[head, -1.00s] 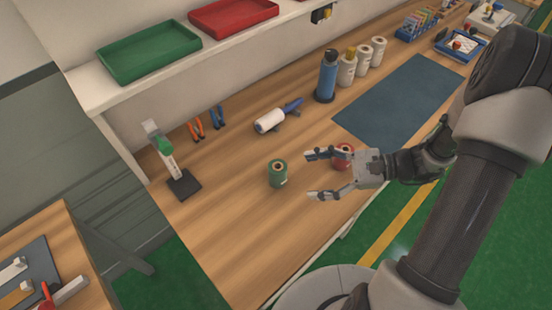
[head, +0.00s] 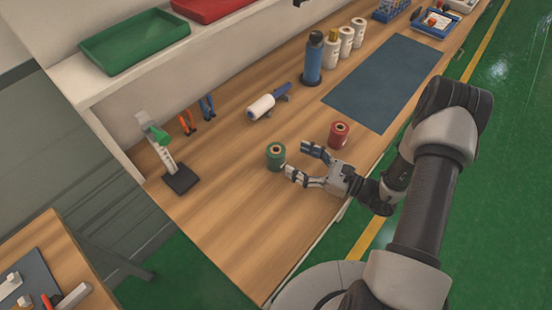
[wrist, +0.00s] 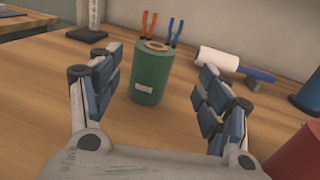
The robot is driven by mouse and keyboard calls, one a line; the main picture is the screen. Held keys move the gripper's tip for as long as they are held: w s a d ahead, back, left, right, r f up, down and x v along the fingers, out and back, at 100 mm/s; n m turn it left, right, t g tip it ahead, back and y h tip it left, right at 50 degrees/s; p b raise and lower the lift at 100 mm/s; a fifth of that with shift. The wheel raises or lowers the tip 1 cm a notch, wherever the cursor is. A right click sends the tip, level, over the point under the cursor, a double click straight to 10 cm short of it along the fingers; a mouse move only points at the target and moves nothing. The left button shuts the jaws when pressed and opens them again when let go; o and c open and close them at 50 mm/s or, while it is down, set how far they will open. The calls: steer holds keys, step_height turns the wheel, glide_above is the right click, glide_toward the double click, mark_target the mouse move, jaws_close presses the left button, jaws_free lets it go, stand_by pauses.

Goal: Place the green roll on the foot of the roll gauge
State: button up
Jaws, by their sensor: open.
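The green roll (head: 276,156) stands upright on the wooden bench in the head view. In the wrist view the green roll (wrist: 150,74) stands just beyond and between my fingertips. My gripper (head: 296,160) is open and empty, its fingers pointing at the roll from the right; it shows in the wrist view (wrist: 157,82) with both fingers spread. The roll gauge (head: 160,148) stands at the left end of the bench, with a black foot (head: 181,180), a pale upright and a green part near its top. The foot is bare. In the wrist view the foot (wrist: 88,34) shows at upper left.
A red roll (head: 339,135) stands close to my gripper and at the right edge of the wrist view (wrist: 299,155). A white roller (head: 262,107), pliers (head: 187,122) and a blue bottle (head: 312,60) stand or lie behind. The bench between green roll and gauge is clear.

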mark_target(284, 157)
steer(key=x, duration=0.2)
steer(key=shift+w+a, duration=0.15)
steer(key=shift+a, duration=0.15)
steer(key=a, duration=0.1)
steer(key=w+a+b, duration=0.1)
steer(key=a+f, duration=0.1)
steer(key=a, duration=0.1)
steer(key=shift+w+b, duration=0.35)
steer(key=shift+b, duration=0.05)
steer(key=shift+w+a+r, duration=0.15)
steer(key=shift+w+a, duration=0.1)
steer(key=shift+a, duration=0.1)
steer(key=shift+c, duration=0.6)
steer(key=c, duration=1.2)
steer(key=shift+c, duration=0.7)
steer(key=shift+r, duration=0.2)
